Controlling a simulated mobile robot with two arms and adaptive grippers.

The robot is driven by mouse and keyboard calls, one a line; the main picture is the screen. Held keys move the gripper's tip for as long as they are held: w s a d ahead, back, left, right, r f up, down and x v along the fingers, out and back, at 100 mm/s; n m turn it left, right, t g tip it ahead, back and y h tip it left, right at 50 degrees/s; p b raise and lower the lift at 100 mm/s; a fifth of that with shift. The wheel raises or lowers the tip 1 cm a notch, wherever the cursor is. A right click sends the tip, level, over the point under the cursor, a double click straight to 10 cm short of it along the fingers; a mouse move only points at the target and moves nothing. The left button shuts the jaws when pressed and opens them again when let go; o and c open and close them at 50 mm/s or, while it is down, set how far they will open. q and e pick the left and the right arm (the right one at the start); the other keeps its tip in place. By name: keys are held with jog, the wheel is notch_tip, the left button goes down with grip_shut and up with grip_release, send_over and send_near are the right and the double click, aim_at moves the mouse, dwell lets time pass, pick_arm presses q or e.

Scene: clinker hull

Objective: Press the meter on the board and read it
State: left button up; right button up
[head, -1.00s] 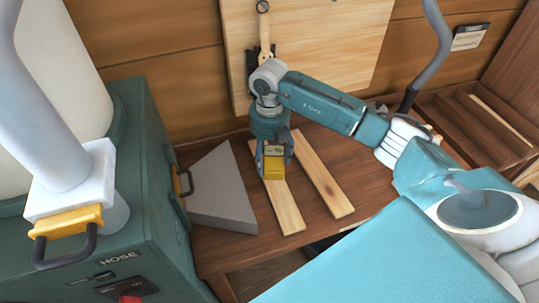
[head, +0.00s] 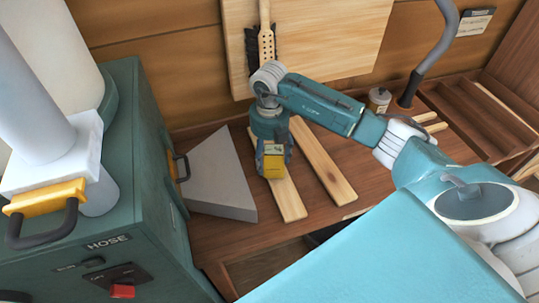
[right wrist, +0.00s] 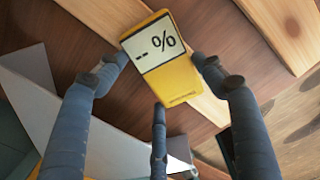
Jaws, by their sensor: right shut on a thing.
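The meter (head: 274,163) is a small yellow block. In the right wrist view the meter (right wrist: 165,85) has a pale display showing "-- %", with no number. My right gripper (head: 271,150) is shut on it, with fingers at both sides and one below in the right wrist view (right wrist: 160,80). The meter is over the left of two pale boards (head: 290,205) lying on the brown bench; I cannot tell whether it touches the board. The other board (head: 325,168) lies to its right. My left gripper is not in view.
A grey wedge-shaped block (head: 220,180) lies left of the boards. A green machine marked HOSE (head: 130,225) stands at the left. A brush (head: 266,40) hangs on a wooden panel behind. A small tin (head: 379,98) and a slotted wooden tray (head: 480,115) are at the right.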

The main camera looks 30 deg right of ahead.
dwell(0.5)
jog(key=shift+f+b, duration=0.3)
jog(key=shift+f, duration=0.05)
jog(key=shift+s+f, duration=0.1)
jog(key=shift+f, duration=0.1)
dwell(1.7)
notch_tip(320, 180, up, 8)
jog(key=p, duration=0.5)
jog(key=shift+r, duration=0.15)
dwell(1.0)
